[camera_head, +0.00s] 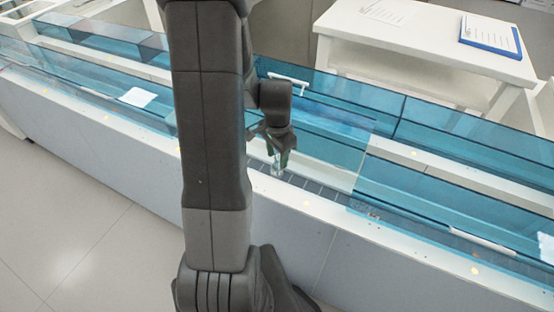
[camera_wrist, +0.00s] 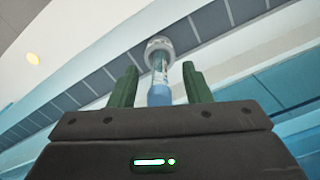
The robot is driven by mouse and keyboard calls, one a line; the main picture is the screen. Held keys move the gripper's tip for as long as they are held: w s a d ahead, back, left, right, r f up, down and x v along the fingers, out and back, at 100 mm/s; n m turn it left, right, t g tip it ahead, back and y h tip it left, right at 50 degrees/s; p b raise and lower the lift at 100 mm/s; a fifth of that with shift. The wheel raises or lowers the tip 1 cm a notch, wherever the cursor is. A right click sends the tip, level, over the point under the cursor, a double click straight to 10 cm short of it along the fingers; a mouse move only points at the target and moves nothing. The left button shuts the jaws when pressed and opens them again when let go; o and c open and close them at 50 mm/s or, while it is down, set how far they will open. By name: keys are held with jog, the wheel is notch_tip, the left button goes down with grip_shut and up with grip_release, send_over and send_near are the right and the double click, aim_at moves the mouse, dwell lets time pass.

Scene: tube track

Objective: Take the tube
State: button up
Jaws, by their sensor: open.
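The tube (camera_wrist: 160,75) shows in the wrist view, with a pale ribbed cap at its far end and a blue part near my gripper. It stands between the two green fingers of my gripper (camera_wrist: 159,86), with a visible gap on its right side. My gripper is open around it. In the head view my gripper (camera_head: 277,160) reaches down into the track, and the clear end of the tube (camera_head: 276,171) shows just below the fingers. Whether a finger touches the tube I cannot tell.
The track (camera_head: 320,190) is a grey segmented belt with white edges and blue transparent covers (camera_head: 460,200) on both sides of the opening. A white table (camera_head: 420,35) with a blue clipboard (camera_head: 490,36) stands behind. Clear floor (camera_head: 80,230) lies at the lower left.

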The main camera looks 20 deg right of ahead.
jog(key=c, duration=0.8)
jog(key=shift+c, duration=0.2)
notch_tip(320, 180, up, 10)
jog(key=shift+r+p, duration=0.1)
jog(key=shift+p, duration=0.2)
jog(key=shift+c, duration=0.5)
